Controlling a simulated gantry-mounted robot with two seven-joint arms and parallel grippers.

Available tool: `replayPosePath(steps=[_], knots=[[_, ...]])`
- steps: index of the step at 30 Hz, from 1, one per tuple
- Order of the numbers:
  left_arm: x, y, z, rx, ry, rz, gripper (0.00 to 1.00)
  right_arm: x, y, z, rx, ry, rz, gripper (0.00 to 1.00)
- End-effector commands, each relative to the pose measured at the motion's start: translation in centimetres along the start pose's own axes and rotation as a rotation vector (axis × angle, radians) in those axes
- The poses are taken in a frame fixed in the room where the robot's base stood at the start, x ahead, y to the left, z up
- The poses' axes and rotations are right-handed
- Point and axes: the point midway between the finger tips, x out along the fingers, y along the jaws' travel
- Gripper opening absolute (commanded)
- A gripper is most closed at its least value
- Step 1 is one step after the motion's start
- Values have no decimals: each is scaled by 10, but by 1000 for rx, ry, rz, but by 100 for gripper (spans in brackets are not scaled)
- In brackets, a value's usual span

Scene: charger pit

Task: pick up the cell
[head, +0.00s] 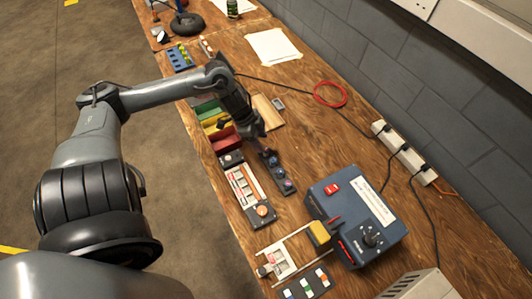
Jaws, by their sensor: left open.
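My left gripper (260,143) is open, pointing down at the far end of a dark narrow holder (283,184) on the wooden bench. Small round items sit in a row along this holder, and the nearer ones show clear of the gripper. I cannot tell which of them is the cell; any item under the fingertips is hidden or too small to see. I see nothing clearly held between the fingers. A blue charger box (333,205) with a red switch and a black knob stands to the right of the holder. My right gripper is not in view.
Red, yellow and green bins (212,120) lie behind and left of the gripper. A panel with an orange knob (262,210) lies left of the holder. A power strip (404,152) with cables runs along the wall side. A red ring (330,94) lies farther back.

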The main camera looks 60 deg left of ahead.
Motion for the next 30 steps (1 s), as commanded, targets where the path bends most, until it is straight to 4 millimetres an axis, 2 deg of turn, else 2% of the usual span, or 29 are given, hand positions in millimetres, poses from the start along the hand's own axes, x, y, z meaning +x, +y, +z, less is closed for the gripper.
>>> replayPosePath(steps=[3, 9, 19, 27, 30], knots=[[20, 4, 0, 2, 2, 1, 54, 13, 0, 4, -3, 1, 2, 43], [40, 5, -2, 0, 2, -1, 54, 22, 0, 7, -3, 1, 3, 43], [43, 5, -2, 1, 0, 1, 54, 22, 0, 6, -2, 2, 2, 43], [43, 6, -2, 1, 0, 1, 12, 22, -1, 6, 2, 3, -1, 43], [43, 6, -2, 1, 0, 1, 0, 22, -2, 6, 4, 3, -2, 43]])
